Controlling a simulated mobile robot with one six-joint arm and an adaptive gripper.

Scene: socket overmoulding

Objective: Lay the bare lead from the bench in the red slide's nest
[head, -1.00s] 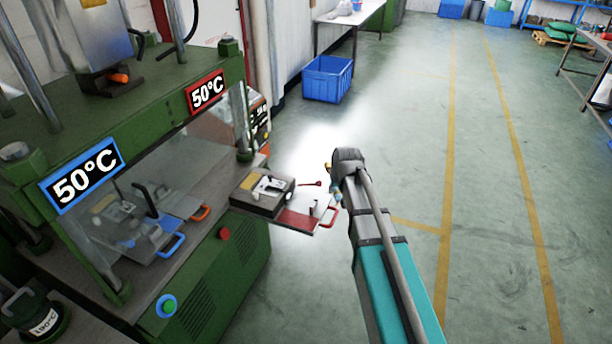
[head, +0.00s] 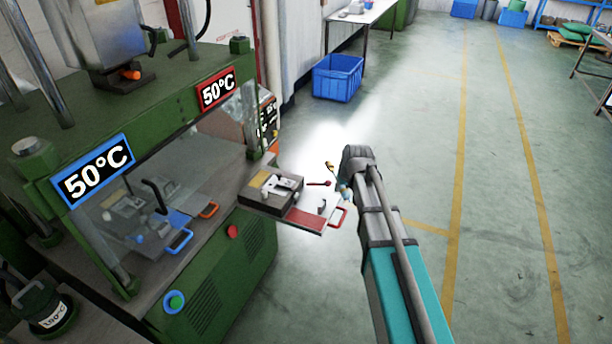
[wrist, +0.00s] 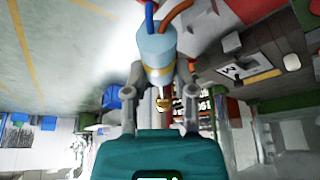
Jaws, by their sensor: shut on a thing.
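My gripper (wrist: 158,78) is shut on the bare lead (wrist: 155,45), a pale blue cylinder with a brass tip and a blue and a brown wire. In the head view the brass tip and a bit of pale blue (head: 344,192) show beside my wrist; my fingers are mostly hidden there. The red slide (head: 303,219) with its red handle (head: 338,217) is out at the press's right side. Its dark mould block (head: 262,205) has a pale insert on top; the nest cannot be made out clearly. The lead is held above and apart from the slide, on its handle side.
The green press (head: 200,270) with 50°C signs stands at left. The blue-handled slide (head: 178,240) sits inside it, behind a clear guard. A dark red knobbed rod (head: 318,183) sticks out beside the block.

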